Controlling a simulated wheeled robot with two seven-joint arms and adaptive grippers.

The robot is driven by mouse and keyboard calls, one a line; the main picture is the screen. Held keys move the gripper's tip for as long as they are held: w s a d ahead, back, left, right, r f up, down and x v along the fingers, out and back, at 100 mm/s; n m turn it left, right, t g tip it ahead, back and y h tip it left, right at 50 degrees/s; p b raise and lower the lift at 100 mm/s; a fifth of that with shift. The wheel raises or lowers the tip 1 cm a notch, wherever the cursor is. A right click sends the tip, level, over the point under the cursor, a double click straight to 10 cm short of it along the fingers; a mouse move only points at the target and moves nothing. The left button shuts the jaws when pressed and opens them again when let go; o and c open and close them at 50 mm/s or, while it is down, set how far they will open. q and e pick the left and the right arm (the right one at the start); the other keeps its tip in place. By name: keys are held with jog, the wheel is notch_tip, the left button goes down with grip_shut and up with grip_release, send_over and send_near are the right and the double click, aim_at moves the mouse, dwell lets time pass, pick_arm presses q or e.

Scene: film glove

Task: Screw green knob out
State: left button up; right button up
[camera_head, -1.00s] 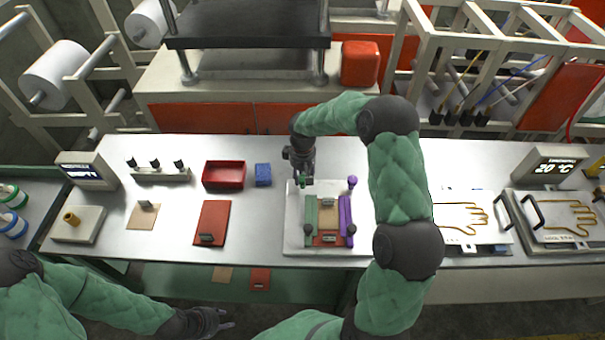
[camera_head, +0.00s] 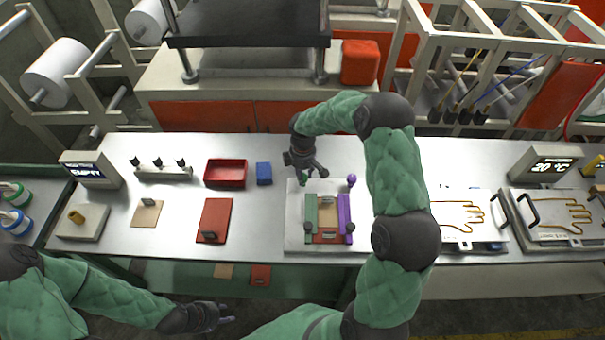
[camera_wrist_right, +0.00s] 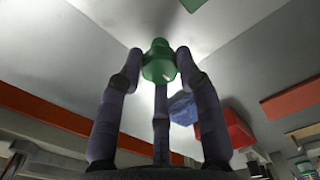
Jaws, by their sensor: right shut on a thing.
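The green knob (camera_wrist_right: 158,62) sits between the three fingertips of my right gripper (camera_wrist_right: 158,75) in the right wrist view. My right gripper (camera_head: 308,171) is shut on it, above the back left corner of a pale fixture plate (camera_head: 293,243). In the head view the knob is largely hidden by the fingers. Whether its thread is still in the fixture cannot be told. The fixture carries a green bar (camera_head: 311,210) at left and a purple bar (camera_head: 344,209) at right, with a purple knob (camera_head: 351,180) at the back. My left gripper (camera_head: 226,313) is empty and open, low in front of the table.
A red tray (camera_head: 225,185) and a blue block (camera_head: 264,173) lie left of the fixture. A red plate (camera_head: 214,220) lies nearer. Hot plates with glove outlines (camera_head: 565,218) stand at right. My right arm spans the area just right of the fixture.

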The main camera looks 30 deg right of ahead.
jog(key=shift+s+f, duration=0.2)
jog(key=shift+s, duration=0.05)
jog(key=o, duration=1.2)
jog(key=shift+c, duration=0.2)
jog(key=shift+w+r, duration=0.1)
jog(key=shift+r, duration=0.1)
jog(key=shift+w+r, duration=0.1)
jog(key=shift+r, duration=0.2)
notch_tip(320, 180, up, 11)
jog(key=shift+r, duration=0.1)
